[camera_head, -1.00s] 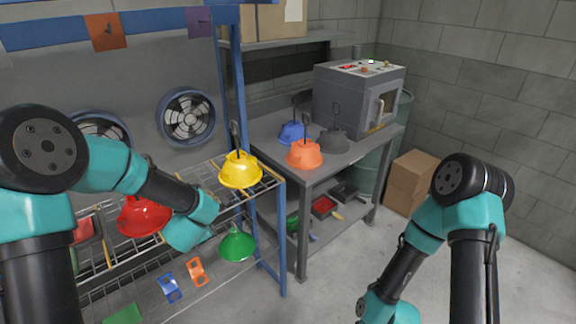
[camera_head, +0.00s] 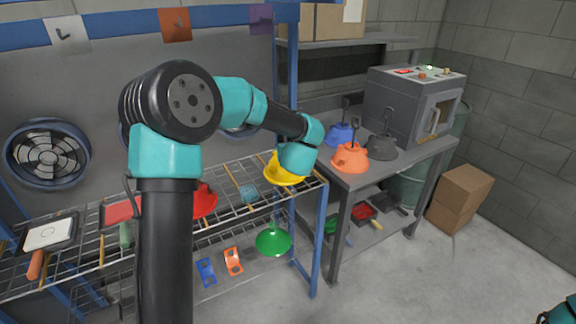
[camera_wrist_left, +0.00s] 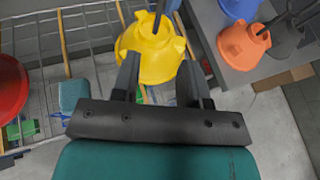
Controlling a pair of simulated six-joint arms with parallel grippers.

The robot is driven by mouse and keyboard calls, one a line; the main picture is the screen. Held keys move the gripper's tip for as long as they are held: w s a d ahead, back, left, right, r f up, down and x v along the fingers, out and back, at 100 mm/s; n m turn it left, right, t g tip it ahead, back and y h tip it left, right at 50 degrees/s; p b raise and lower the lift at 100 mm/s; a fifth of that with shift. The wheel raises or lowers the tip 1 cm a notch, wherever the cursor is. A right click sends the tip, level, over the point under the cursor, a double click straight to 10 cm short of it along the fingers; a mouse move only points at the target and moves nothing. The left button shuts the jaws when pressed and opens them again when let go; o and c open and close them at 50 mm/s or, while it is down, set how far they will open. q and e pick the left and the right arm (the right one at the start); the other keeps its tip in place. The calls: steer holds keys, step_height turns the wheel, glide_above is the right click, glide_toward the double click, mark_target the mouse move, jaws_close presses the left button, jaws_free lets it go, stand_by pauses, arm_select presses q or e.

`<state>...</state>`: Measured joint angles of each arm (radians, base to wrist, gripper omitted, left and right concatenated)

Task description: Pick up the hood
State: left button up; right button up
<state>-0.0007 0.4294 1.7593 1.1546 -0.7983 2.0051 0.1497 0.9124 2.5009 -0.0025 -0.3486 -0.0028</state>
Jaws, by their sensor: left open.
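A yellow hood (camera_head: 278,172) with an upright hook sits on the right end of the wire rack, partly hidden by my left wrist in the head view. In the left wrist view the yellow hood (camera_wrist_left: 152,52) is just beyond and between my left gripper's (camera_wrist_left: 162,78) two open fingers. The gripper is empty; whether a finger touches the hood I cannot tell. A red hood (camera_head: 204,202) lies farther left on the rack, and a green hood (camera_head: 273,241) is on the level below. Orange (camera_head: 350,158), blue (camera_head: 340,135) and dark grey (camera_head: 381,147) hoods stand on the side table.
A grey machine (camera_head: 402,105) stands at the table's back. The wire rack (camera_head: 240,190) has a blue post (camera_head: 291,90) close to my left wrist. A small teal block (camera_head: 249,193) lies on the rack. Brown boxes (camera_head: 462,198) sit on the floor at right.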

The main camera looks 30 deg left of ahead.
arm_select(q)
steer(key=x, duration=1.2)
steer(key=shift+x, duration=2.55)
jaws_close()
